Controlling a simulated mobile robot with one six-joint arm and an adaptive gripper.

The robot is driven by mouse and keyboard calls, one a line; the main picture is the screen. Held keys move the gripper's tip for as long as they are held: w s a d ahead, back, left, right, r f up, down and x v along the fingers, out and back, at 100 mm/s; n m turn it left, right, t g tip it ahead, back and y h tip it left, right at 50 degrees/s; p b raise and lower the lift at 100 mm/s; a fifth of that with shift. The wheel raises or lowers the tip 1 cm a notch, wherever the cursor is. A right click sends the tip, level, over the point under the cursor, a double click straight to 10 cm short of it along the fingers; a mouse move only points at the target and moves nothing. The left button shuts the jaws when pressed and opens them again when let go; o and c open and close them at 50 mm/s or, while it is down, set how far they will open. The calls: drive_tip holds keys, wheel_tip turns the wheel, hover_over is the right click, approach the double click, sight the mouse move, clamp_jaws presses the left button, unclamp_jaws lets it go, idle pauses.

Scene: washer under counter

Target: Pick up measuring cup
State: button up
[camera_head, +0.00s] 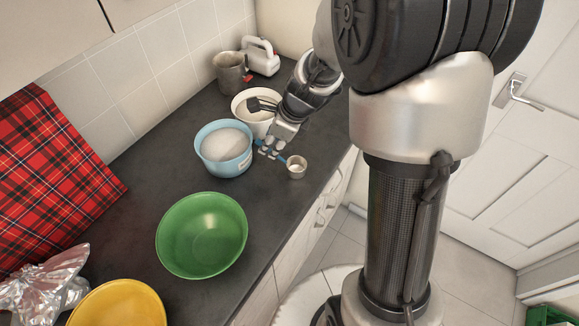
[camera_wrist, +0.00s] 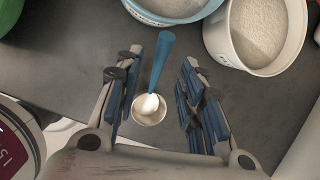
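The measuring cup (camera_head: 297,167) is a small round metal cup with a blue handle, lying on the dark counter near its front edge. In the wrist view the cup (camera_wrist: 149,117) is low in the middle, with its blue handle (camera_wrist: 163,50) pointing up and a white part at the cup end. My gripper (camera_head: 269,149) is low over the counter at the handle, beside the blue bowl. In the wrist view my gripper (camera_wrist: 160,62) is open, its blue-padded fingers on either side of the handle, with gaps on both sides. Its height above the handle is hard to tell.
A light-blue bowl (camera_head: 208,158) and a white bowl (camera_head: 241,98), both with white contents, stand close to my gripper. A green bowl (camera_head: 201,236), yellow bowl (camera_head: 118,305), metal mug (camera_head: 231,73) and white mixer (camera_head: 262,57) are also on the counter (camera_head: 145,180).

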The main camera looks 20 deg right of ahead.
sight(281, 157)
drive_tip(key=b+x, duration=0.2)
drive_tip(key=x, duration=0.3)
drive_tip(key=shift+f+b, duration=0.1)
drive_tip(key=shift+b, duration=0.3)
drive_tip(key=shift+c, duration=0.3)
clamp_jaws()
